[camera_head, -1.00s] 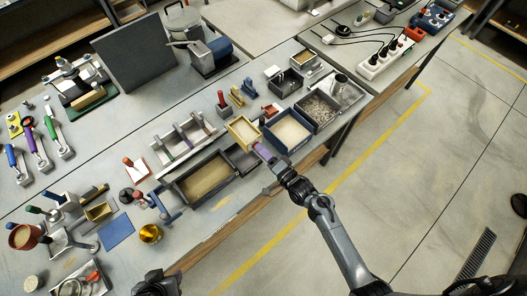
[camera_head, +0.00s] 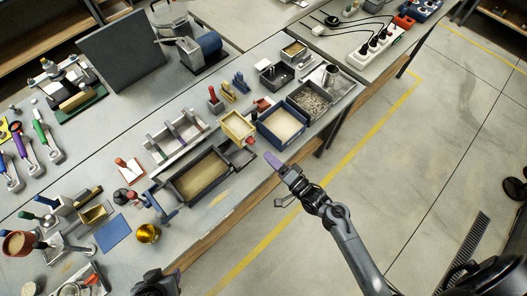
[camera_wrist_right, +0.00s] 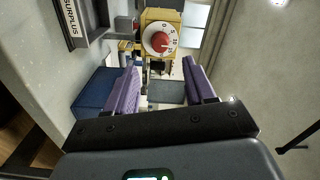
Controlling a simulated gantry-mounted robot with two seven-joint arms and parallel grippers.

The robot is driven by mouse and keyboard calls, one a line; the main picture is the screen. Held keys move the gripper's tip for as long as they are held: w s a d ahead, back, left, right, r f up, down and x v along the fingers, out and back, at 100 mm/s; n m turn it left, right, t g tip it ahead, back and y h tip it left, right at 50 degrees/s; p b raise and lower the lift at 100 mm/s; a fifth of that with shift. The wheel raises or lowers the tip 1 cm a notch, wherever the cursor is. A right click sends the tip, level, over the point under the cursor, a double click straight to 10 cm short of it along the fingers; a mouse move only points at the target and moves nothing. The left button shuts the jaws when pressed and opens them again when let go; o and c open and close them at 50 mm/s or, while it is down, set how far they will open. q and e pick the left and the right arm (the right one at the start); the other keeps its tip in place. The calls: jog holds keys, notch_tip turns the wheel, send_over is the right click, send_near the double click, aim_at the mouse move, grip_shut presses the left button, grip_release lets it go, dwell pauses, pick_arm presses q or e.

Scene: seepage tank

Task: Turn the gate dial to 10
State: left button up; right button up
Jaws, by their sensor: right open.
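The gate dial (camera_wrist_right: 160,41) is a white numbered disc with a red knob on the face of a yellow box (camera_wrist_right: 176,17). In the head view the red knob (camera_head: 250,141) shows at the near end of the yellow box (camera_head: 236,124). The number the dial points to is too small to tell surely. My right gripper (camera_head: 271,160), with purple fingers, is open and empty, just off the table edge and apart from the knob. In the right wrist view its fingers (camera_wrist_right: 158,85) stand wide below the dial. A dark part of my left arm or gripper (camera_head: 157,283) shows at the bottom edge.
A blue-rimmed sand tray (camera_head: 282,126) stands right of the yellow box. A dark sand tray (camera_head: 203,178) lies to its left, with a small dark tray (camera_head: 240,156) close by. A tray marked SURPLUS (camera_wrist_right: 87,22) shows in the wrist view.

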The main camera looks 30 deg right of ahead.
jog(key=shift+v, duration=1.65)
jog(key=shift+s, duration=0.1)
jog(key=s+d+r+n+g+h, duration=0.1)
jog(key=s+r+n+g+h, duration=0.2)
jog(key=s+n+g, duration=0.4)
jog(key=s+d+r+n+g+h, duration=0.1)
jog(key=s+r+n+g+h, duration=0.1)
jog(key=s+n+g, duration=0.55)
notch_tip(320, 180, up, 14)
jog(key=s+m+p, duration=0.1)
jog(key=s+p, duration=0.1)
jog(key=p, duration=1.2)
jog(key=shift+a+t, duration=0.15)
jog(key=shift+t, duration=0.3)
jog(key=shift+s, duration=0.15)
